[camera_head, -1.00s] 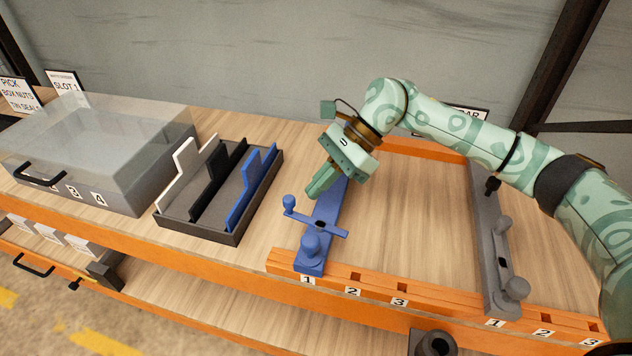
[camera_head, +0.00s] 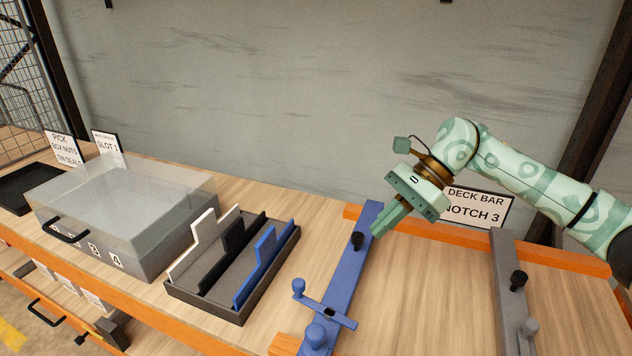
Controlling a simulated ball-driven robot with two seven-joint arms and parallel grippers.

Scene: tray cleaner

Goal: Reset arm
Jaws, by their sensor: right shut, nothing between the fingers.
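My right gripper (camera_head: 388,221) is shut and empty, its fingers pointing down and to the left. In the head view it appears beside the upper part of a blue bar (camera_head: 345,263); I cannot tell whether it touches the bar. My right arm reaches in from the right edge. The blue bar carries a black knob, a crosspiece and blue knobs. My left gripper is not in view.
A grey bar (camera_head: 508,290) with knobs lies at right. An orange rail (camera_head: 560,258) runs behind, near a DECK BAR NOTCH 3 sign (camera_head: 476,208). A dark tray (camera_head: 205,303) holds white, black and blue dividers. A clear-lidded box (camera_head: 165,245) stands at left.

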